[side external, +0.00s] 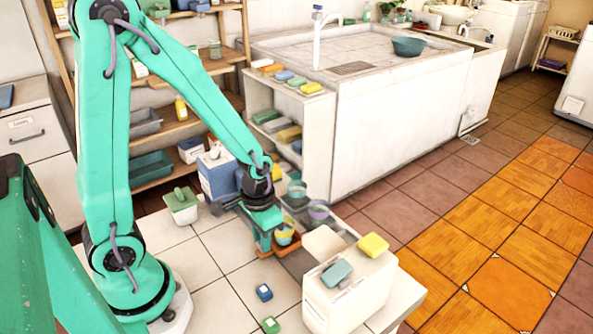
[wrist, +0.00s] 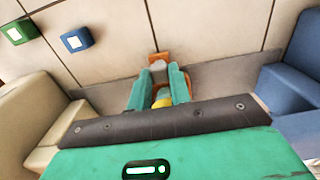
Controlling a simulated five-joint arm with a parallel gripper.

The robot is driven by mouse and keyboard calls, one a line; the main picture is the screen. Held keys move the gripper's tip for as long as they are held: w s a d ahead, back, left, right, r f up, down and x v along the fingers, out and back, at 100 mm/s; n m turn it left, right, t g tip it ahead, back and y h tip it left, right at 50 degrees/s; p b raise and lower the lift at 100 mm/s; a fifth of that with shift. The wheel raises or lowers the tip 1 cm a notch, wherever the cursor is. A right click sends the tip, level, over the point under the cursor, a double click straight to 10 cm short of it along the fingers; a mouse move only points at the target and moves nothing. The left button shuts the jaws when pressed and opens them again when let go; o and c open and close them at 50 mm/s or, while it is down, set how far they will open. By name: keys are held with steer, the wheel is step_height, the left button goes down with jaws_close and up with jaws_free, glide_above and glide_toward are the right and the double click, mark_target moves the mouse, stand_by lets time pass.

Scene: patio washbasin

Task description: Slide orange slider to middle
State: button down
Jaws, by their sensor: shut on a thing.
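The orange slider (wrist: 164,56) shows just past my fingertips in the wrist view, on a long grey strip (wrist: 215,77) at floor level. A small grey piece sits against its near side, between my fingertips. My gripper (wrist: 159,71) points down and is shut on the slider; the fingers hide part of it. In the side view my gripper (side external: 264,245) is low beside an orange bowl (side external: 285,236), with orange edges showing at floor level around it. I cannot tell from the side view where along the strip the slider sits.
A white block (side external: 345,295) with a teal sponge (side external: 337,273) and a yellow sponge (side external: 373,245) stands close at the right. A blue-white box (side external: 217,172) is behind at the left. Small blue (side external: 264,292) and green (side external: 270,325) blocks lie on the open tiles in front.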

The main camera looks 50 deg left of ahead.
steer(key=c, duration=1.3)
jaws_free()
steer(key=shift+r, duration=0.15)
steer(key=shift+r, duration=3.8)
steer(key=s+r+t, duration=0.1)
steer(key=r+t, duration=0.1)
steer(key=r, duration=0.2)
steer(key=s+r+t, duration=0.1)
steer(key=s+r, duration=0.1)
steer(key=r, duration=0.3)
steer(key=s+r+t, duration=0.1)
steer(key=r+t, duration=0.1)
steer(key=r, duration=0.2)
steer(key=shift+s+r+t, duration=0.3)
steer(key=shift+s+r, duration=0.05)
steer(key=shift+s, duration=0.05)
